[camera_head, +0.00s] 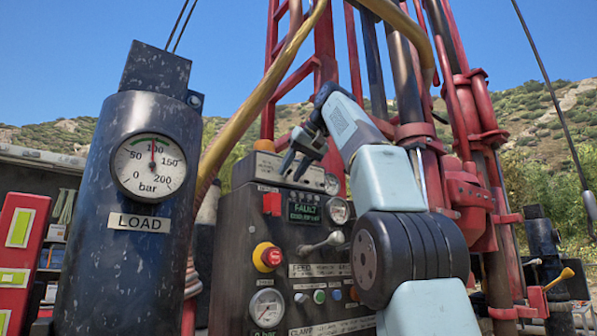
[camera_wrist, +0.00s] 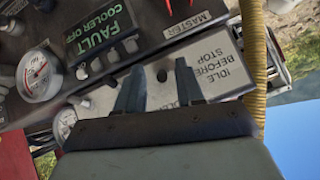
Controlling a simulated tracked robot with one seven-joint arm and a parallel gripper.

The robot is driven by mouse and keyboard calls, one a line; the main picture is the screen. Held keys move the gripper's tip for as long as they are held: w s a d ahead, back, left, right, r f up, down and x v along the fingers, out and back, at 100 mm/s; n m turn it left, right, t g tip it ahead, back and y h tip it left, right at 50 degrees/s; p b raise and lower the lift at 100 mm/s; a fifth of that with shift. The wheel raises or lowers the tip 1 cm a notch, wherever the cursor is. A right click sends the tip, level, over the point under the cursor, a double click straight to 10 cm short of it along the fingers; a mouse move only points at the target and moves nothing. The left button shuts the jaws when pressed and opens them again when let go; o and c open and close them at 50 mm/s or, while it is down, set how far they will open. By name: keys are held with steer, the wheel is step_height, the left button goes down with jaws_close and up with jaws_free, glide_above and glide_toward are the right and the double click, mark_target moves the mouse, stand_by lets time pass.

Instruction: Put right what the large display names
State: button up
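The display (camera_head: 304,209) on the dark control panel (camera_head: 240,215) shows green text. In the wrist view the display (camera_wrist: 98,32) reads "FAULT" and "COOLER OFF". My gripper (camera_head: 293,166) is above the display, near the panel's top edge. A red part (camera_head: 271,203) is left of the display, and a "MASTER" label (camera_wrist: 187,25) shows in the wrist view.
The panel also has a red mushroom button (camera_head: 267,257), a lever (camera_head: 322,243), small buttons (camera_head: 319,297) and gauges (camera_head: 266,308). A black cylinder (camera_head: 128,250) with a "LOAD" gauge stands left. A yellow hose (camera_head: 245,118) arches past the panel. Red mast (camera_head: 470,150) stands right.

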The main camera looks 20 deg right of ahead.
steer(key=shift+s+d+r, duration=0.15)
steer(key=shift+s, duration=0.05)
steer(key=shift+s+d+r, duration=0.1)
steer(key=shift+r, duration=0.05)
steer(key=s+d, duration=0.5)
steer(key=s, duration=0.6)
steer(key=shift+d, duration=0.15)
stand_by(0.4)
stand_by(0.5)
